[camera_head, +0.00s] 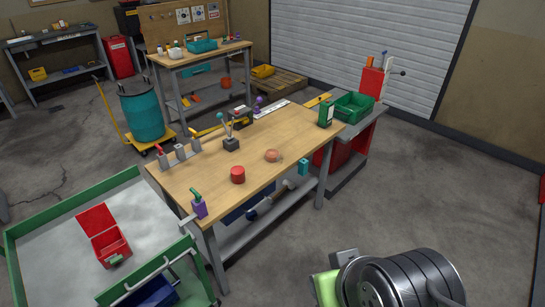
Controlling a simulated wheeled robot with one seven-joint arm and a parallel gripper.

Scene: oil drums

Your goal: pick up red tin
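A red tin (238,175), short and round, stands upright on the wooden workbench (205,185) near its front edge, left of an orange-pink round object (273,156). Nothing touches the tin. Part of my arm (400,282) shows at the bottom right, in front of the bench and well apart from the tin. My gripper's fingers do not show.
On the bench, a purple container (199,208) stands front left, a dark block with thin tools (231,144) behind the tin, and a green box (325,114) far right. A green-rimmed cart (72,203) holding an open red box (108,246) stands left. Floor at right is clear.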

